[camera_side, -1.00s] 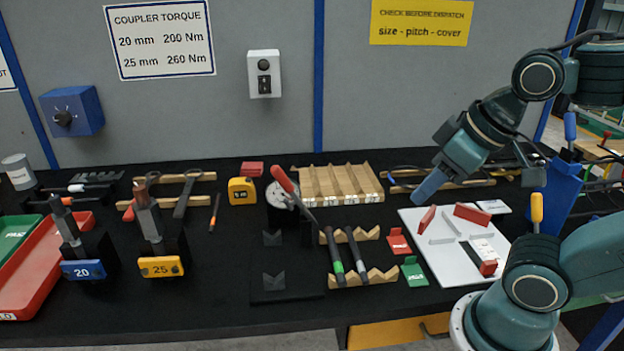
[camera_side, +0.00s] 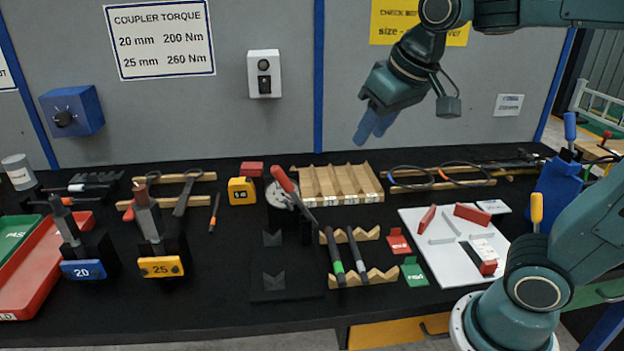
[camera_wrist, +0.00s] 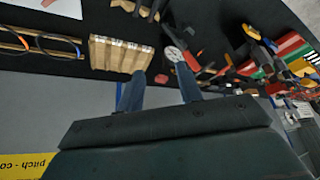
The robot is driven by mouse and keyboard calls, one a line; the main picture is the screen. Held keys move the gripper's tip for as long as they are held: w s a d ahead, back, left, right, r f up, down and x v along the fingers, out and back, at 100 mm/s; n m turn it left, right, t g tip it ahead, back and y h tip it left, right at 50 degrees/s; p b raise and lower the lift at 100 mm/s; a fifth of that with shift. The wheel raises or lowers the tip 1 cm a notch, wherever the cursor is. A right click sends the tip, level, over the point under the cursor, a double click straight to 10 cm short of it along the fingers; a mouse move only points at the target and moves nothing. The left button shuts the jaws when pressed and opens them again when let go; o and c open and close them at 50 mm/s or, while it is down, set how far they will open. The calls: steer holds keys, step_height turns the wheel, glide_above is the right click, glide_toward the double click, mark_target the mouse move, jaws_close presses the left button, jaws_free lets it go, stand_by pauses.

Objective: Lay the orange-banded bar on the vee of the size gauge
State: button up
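My gripper (camera_side: 371,124) is raised high above the bench in front of the grey wall. In the wrist view its two blue fingers (camera_wrist: 160,88) stand apart with nothing between them. Two dark bars lie side by side across the notched wooden rests (camera_side: 362,279); the left bar (camera_side: 332,250) has a green band and the right bar (camera_side: 357,253) a pale band. I cannot make out an orange band on either. Black vee blocks (camera_side: 273,281) stand left of the bars, beside a round dial with a red lever (camera_side: 284,181), which looks like the size gauge. The vees look empty.
A slotted wooden rack (camera_side: 340,182) stands behind the bars. Red and green tags (camera_side: 413,271) and a white board (camera_side: 455,265) with small blocks are at the right. Two upright tools, marked 20 and 25 (camera_side: 161,266), stand at the left, near a red tray (camera_side: 40,270).

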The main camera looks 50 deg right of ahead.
steer(key=w+a+f+m+g+h, duration=0.1)
steer(key=w+a+m, duration=0.2)
steer(key=w, duration=1.8)
steer(key=w+a+f+m, duration=0.2)
steer(key=w+a+f, duration=0.2)
steer(key=w+f, duration=0.3)
steer(key=w+a+f+m+g+h, duration=0.1)
steer(key=w+a+f+m, duration=0.1)
steer(key=w+f, duration=0.5)
steer(key=shift+w+a+f, duration=0.2)
steer(key=shift+a+f, duration=0.3)
steer(key=shift+a, duration=0.4)
glide_above(214, 217)
steer(key=shift+f, duration=4)
